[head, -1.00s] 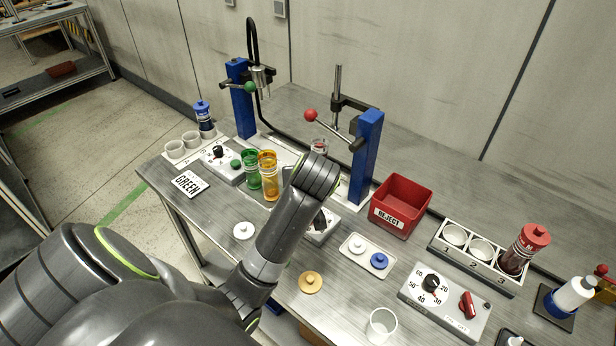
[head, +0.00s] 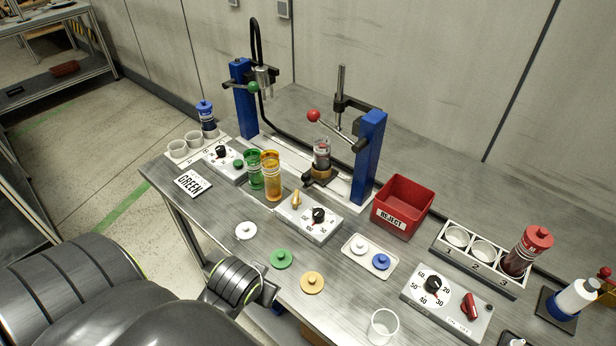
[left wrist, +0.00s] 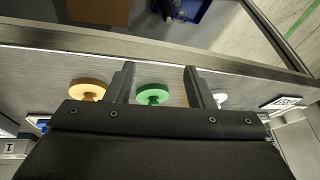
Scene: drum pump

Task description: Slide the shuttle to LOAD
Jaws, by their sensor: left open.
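What looks like the shuttle (head: 318,178), a small dark carriage with a brown seat, sits on the pale rail base beside the right blue press post (head: 368,155). A clear jar (head: 321,155) with dark contents stands upright on it. I cannot read a LOAD mark. My left arm is at the bench's front edge in the head view, well away from the shuttle. In the left wrist view my left gripper (left wrist: 159,85) is open and empty, its fingers on either side of a green lid (left wrist: 152,94) on the bench, which shows between them. My right gripper is not in view.
Green and amber tumblers (head: 271,176) stand left of the shuttle. A dial box (head: 308,217) lies in front of it and a red REJECT bin (head: 402,207) to its right. White (head: 245,230) and tan (head: 312,282) lids lie near the front edge. The left press (head: 243,98) stands further left.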

